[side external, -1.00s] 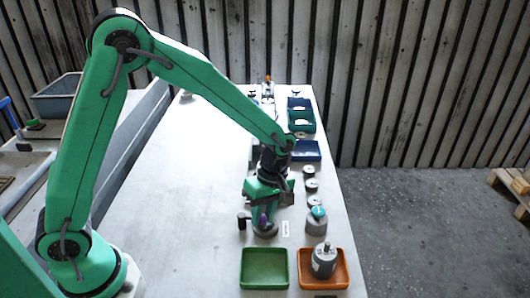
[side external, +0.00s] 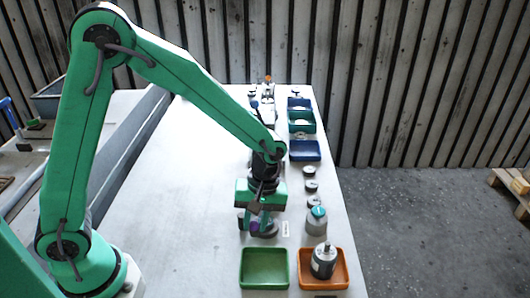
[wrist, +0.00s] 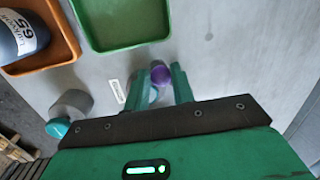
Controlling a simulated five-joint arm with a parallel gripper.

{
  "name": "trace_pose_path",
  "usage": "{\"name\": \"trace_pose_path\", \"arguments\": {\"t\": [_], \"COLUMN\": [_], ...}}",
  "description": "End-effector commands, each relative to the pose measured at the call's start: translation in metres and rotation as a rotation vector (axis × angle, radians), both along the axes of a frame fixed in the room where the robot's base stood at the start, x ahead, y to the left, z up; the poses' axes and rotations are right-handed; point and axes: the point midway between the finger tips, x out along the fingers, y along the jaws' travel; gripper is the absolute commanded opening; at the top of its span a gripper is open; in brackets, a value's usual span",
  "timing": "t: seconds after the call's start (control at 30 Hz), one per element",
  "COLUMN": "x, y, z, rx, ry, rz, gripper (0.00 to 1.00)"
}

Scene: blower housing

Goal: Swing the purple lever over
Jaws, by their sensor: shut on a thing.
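The purple lever (side external: 254,228) stands on a round grey base (side external: 268,232) near the front of the white table, behind the green tray. In the wrist view its rounded purple end (wrist: 160,76) shows between the two green fingers. My gripper (side external: 258,222) points down over the base and is shut on the lever. The wrist view shows my gripper (wrist: 157,72) with one finger on each side of the purple end. The fingers hide part of the lever and its base.
A green tray (side external: 243,284) and an orange tray (side external: 343,270) holding a grey motor-like part (side external: 323,261) stand in front. A grey cylinder with a teal top (side external: 317,222) is close on the right. Blue and green bins line the back right. The table's left side is clear.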

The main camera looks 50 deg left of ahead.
Motion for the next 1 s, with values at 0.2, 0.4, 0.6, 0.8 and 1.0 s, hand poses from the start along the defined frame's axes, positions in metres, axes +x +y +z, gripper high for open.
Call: {"name": "trace_pose_path", "arguments": {"t": [0.2,0.4,0.6,0.8,1.0], "x": [-0.002,-0.001,-0.001,0.001,0.004], "y": [-0.002,-0.001,-0.001,-0.001,-0.002], "z": [-0.001,-0.001,0.0,0.006,0.025], "rx": [0.001,0.002,0.001,0.0,-0.001], "ry": [0.003,0.002,0.002,0.0,-0.002], "rz": [-0.005,-0.002,-0.001,0.0,0.0], "gripper": [0.02,0.45,0.45,0.45,0.45]}}
